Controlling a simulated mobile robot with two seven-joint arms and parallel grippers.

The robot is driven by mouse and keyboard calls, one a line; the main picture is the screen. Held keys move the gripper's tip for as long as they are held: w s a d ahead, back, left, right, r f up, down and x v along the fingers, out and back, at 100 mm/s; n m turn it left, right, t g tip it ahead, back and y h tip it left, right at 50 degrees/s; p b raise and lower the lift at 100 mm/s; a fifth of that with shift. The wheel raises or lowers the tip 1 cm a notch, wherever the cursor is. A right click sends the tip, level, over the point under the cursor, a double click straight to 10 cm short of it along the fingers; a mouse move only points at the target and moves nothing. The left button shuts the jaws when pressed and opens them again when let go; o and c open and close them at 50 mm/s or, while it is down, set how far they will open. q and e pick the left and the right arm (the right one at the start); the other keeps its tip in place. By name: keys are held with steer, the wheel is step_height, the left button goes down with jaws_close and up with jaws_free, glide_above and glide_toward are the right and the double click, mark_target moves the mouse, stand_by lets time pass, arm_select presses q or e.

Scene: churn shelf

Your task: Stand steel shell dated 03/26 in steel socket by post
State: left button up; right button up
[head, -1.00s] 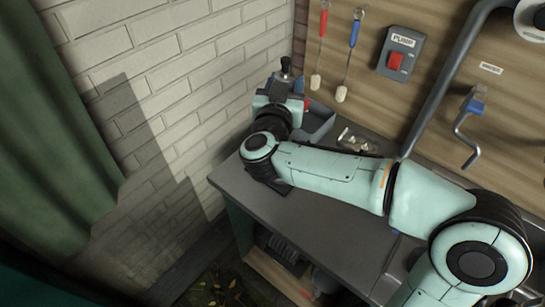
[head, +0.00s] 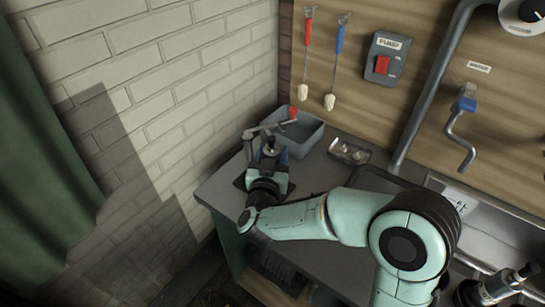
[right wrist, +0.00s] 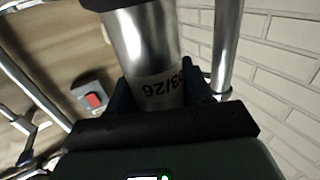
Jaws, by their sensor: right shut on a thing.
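In the right wrist view my right gripper (right wrist: 160,108) is shut on a steel shell (right wrist: 140,45) with a printed label reading 03/26. In the head view the right gripper (head: 270,168) holds the shell (head: 270,149) at the far left end of the counter. A steel post (head: 248,148) with a crossarm stands close beside it, and the post (right wrist: 228,45) shows right of the shell in the wrist view. The dark base plate (head: 239,183) is partly covered by my gripper. The socket and the shell's lower end are hidden. My left gripper is out of view.
A grey bin (head: 312,132) stands behind the gripper. A small tray (head: 349,151) with small items lies right of it. A brick wall (head: 150,100) is close on the left. A steel thing with a dark knob (head: 495,290) is at lower right.

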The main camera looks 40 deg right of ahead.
steer(key=shift+f, duration=0.15)
steer(key=shift+f, duration=0.15)
steer(key=o, duration=1.3)
steer(key=shift+s+r, duration=0.1)
steer(key=shift+r, duration=0.1)
steer(key=v, duration=1.2)
steer(key=shift+f, duration=0.1)
